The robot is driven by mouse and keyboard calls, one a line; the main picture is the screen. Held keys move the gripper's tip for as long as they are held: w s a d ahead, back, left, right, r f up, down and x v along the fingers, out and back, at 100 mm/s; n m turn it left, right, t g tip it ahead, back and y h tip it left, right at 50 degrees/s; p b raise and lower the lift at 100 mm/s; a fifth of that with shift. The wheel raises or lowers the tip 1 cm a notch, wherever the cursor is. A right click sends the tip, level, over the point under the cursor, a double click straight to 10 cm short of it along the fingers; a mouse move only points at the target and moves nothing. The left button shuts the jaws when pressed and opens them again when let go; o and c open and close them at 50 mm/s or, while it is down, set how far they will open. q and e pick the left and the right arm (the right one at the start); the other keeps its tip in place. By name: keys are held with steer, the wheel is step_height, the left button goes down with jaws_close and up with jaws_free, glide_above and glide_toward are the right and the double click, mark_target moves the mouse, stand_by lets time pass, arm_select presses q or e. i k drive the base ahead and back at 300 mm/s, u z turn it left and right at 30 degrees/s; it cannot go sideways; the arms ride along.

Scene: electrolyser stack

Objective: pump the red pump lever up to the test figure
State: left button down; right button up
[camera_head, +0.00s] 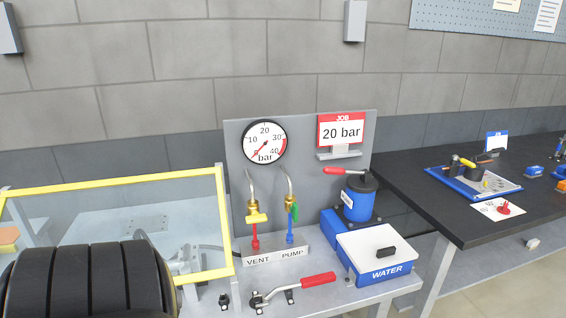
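A lever with a red grip (336,171) sits at the top of a blue hand pump (358,203), its grip pointing left and nearly level. The job card (341,132) on the grey panel reads 20 bar. The round gauge (264,143) has marks up to 40 and a red band at its right; its needle points to the lower left, near the bottom of the scale. The yellow valve handle (257,218) stands crosswise above VENT. The green valve handle (295,212) hangs along its pipe above PUMP. Neither gripper is in view.
A red-handled wrench-like tool (318,280) lies on the bench front. The white-lidded WATER box (378,250) stands before the pump. A yellow-framed clear guard (120,181) and black ribbed cylinder (85,280) fill the left. A dark table (440,209) holds a blue tray at right.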

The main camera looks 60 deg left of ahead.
mark_target(327, 171)
steer(key=u, duration=0.4)
steer(key=i, duration=0.35)
steer(key=u, duration=0.35)
